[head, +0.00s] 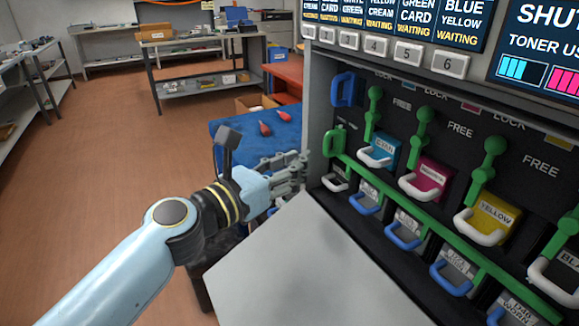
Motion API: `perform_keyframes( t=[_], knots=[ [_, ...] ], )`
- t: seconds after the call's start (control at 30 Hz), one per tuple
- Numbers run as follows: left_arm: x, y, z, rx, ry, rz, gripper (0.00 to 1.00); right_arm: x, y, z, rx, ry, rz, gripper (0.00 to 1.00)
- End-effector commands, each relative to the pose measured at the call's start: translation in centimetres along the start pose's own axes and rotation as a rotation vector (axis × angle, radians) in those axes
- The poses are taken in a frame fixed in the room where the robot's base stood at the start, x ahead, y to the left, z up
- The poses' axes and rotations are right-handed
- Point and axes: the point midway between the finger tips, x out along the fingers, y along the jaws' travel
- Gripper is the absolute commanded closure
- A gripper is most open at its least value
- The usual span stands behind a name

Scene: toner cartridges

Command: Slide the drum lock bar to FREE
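A long green bar (435,217) runs slantwise across the open front of the machine, between the toner row and a lower row of drum units. Its left end carries an upright green handle (328,143). Small lettering beside that handle is too small to read. My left gripper (296,172) is just left of the machine opening, a little below and left of the handle, and looks apart from it. I see nothing held in it, but its finger gap is unclear. My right gripper is not in view.
Cyan (384,150), magenta (428,178) and yellow (490,212) cartridges sit under green levers marked LOCK and FREE. A blue handle (344,88) is at upper left. A pale open panel (300,265) lies below. A blue-topped table (240,135) stands behind my gripper.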

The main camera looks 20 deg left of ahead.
Motion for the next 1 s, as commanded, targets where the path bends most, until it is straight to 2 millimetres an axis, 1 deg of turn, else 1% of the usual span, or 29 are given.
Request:
perform_keyframes(
  t=[0.3, 0.5, 0.7, 1.0],
  knots=[
    [4.9, -0.1, 0.0, 0.005, 0.000, -0.002, 0.84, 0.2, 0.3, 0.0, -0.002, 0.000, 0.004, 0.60],
    [7.6, -0.1, 0.0, 0.006, 0.001, -0.003, 0.84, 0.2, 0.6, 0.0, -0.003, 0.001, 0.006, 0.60],
    [8.9, -0.1, 0.0, 0.008, 0.000, -0.002, 0.84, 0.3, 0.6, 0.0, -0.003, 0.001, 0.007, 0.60],
    [9.2, 0.0, 0.1, 0.009, -0.001, 0.000, 0.84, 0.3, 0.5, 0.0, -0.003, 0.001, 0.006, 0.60]
  ],
)
